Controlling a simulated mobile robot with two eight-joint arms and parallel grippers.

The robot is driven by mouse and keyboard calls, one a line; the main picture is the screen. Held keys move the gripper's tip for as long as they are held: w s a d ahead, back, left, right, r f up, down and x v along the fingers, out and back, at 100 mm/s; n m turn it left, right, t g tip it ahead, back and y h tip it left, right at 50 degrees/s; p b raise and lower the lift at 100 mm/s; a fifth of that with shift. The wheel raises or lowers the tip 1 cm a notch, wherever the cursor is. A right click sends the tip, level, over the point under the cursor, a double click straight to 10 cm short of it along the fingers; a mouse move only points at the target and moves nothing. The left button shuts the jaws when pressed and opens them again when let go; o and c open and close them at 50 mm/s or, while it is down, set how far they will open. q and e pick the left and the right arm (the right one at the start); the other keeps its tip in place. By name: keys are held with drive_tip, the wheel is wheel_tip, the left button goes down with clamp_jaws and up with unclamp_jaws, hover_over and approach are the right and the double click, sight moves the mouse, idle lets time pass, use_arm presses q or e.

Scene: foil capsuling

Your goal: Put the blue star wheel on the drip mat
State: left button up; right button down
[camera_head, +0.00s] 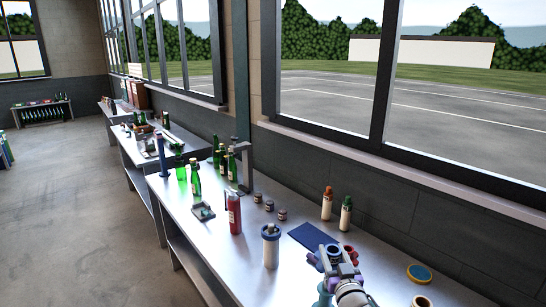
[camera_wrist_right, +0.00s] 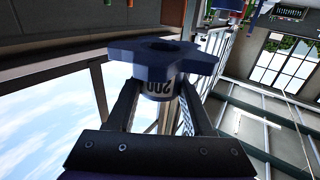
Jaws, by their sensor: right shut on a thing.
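My right gripper (camera_wrist_right: 158,92) is shut on that hub, with a finger on either side. In the head view my right gripper (camera_head: 337,262) is at the lower middle, with the wheel at its tip. The drip mat (camera_head: 310,234), a flat dark blue rectangle, lies on the bench just beyond the gripper. Its near corner is close to the gripper in the picture; the wheel's height above the bench is unclear. My left gripper is not in view.
A white jar with a blue rim (camera_head: 270,248) and a red bottle (camera_head: 234,212) stand left of the mat. Several small dark jars (camera_head: 269,206) stand behind it. Orange-topped (camera_head: 327,206) and green-topped (camera_head: 345,217) bottles stand beyond. A yellow-rimmed blue disc (camera_head: 419,273) lies right.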

wheel_tip(320, 180, down, 10)
drive_tip(key=shift+r+b, duration=0.2)
drive_tip(key=shift+b, duration=0.1)
drive_tip(key=shift+f, duration=0.1)
idle(0.3)
drive_tip(key=shift+f, duration=0.2)
drive_tip(key=shift+c, duration=1.4)
unclamp_jaws()
drive_tip(key=shift+r, duration=0.1)
